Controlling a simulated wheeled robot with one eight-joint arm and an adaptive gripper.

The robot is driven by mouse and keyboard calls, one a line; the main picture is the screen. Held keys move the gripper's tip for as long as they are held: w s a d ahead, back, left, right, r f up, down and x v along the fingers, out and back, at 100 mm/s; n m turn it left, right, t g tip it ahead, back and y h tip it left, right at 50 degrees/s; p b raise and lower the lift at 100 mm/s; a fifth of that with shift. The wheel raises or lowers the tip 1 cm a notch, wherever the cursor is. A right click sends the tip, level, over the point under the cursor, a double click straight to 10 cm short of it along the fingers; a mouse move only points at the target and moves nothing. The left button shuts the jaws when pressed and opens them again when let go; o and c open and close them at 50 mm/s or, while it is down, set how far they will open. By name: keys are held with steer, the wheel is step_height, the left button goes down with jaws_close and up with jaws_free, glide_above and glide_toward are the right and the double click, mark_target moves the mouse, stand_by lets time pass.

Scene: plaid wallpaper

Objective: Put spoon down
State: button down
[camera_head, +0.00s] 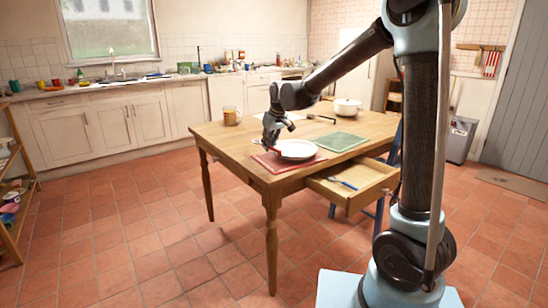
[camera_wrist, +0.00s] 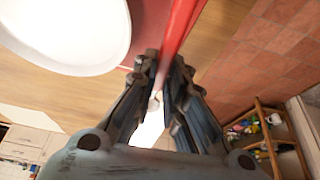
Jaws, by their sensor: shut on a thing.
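My gripper (camera_head: 274,136) is low over the wooden table (camera_head: 222,137), beside the left edge of the white plate (camera_head: 296,148). The plate lies on a red mat (camera_head: 276,165). In the wrist view, my gripper (camera_wrist: 166,66) is shut on a long red item (camera_wrist: 182,28), which looks like the spoon's handle. The plate (camera_wrist: 65,30) fills the upper left of that view. I cannot tell whether the spoon touches the table or mat.
A green mat (camera_head: 340,141) lies right of the plate. A mug (camera_head: 232,116), a dark utensil (camera_head: 322,117) and a white lidded pot (camera_head: 346,108) stand or lie farther back. An open drawer (camera_head: 350,195) below the tabletop holds a utensil (camera_head: 343,183).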

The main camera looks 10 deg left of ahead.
mark_target(267, 162)
steer(key=shift+f, duration=2.9)
steer(key=shift+f, duration=0.1)
steer(key=c, duration=1.6)
jaws_free()
steer(key=shift+c, duration=0.2)
